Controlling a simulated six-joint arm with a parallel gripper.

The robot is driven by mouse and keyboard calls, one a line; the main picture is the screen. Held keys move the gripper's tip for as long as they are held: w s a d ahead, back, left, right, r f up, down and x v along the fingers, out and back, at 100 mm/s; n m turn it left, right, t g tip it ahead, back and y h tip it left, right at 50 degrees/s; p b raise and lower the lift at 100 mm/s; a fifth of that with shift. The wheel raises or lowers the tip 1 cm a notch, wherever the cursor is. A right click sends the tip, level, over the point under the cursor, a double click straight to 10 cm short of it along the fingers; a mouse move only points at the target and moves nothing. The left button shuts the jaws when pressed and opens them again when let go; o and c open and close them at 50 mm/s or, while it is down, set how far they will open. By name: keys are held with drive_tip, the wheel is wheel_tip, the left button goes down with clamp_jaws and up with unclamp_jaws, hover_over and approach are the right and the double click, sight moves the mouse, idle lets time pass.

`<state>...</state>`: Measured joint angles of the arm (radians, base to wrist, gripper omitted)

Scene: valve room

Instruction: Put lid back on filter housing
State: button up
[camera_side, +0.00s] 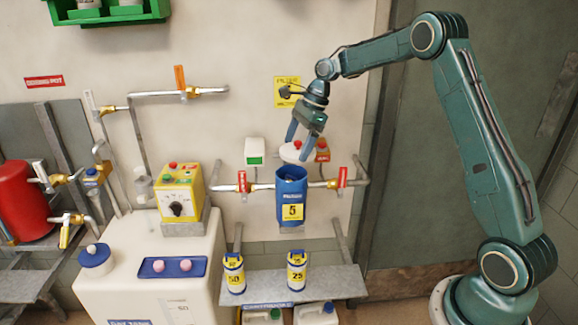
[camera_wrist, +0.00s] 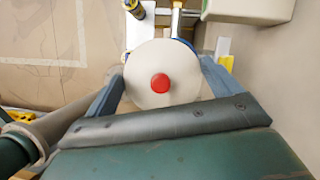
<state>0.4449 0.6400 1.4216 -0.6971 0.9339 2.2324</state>
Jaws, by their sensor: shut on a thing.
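My gripper (camera_side: 305,138) is shut on a round white lid (camera_side: 291,152) with a red knob on top. The lid is held above the blue filter housing (camera_side: 291,195), which stands open at the top and bears a yellow label with a 5. A gap shows between the lid and the housing rim. In the wrist view the lid (camera_wrist: 162,74) sits between the two blue-grey fingers (camera_wrist: 165,88). It hides most of the housing there; only a strip of blue shows at its upper right edge.
A pipe with red-handled valves (camera_side: 242,182) runs into both sides of the housing. A metal shelf (camera_side: 330,283) below bears two filter cartridges (camera_side: 297,272). A yellow control box (camera_side: 180,195) stands on the white tank (camera_side: 150,255) at left. A white box (camera_side: 254,150) is on the wall.

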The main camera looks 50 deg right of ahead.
drive_tip(key=shift+w+a, duration=0.1)
drive_tip(key=shift+w, duration=1)
drive_tip(key=shift+f, duration=0.1)
drive_tip(key=shift+f, duration=3.05)
drive_tip(key=shift+f, duration=0.2)
drive_tip(key=o, duration=0.7)
drive_tip(key=shift+o, duration=0.2)
drive_tip(key=shift+r, duration=0.2)
drive_tip(key=shift+r, duration=3.3)
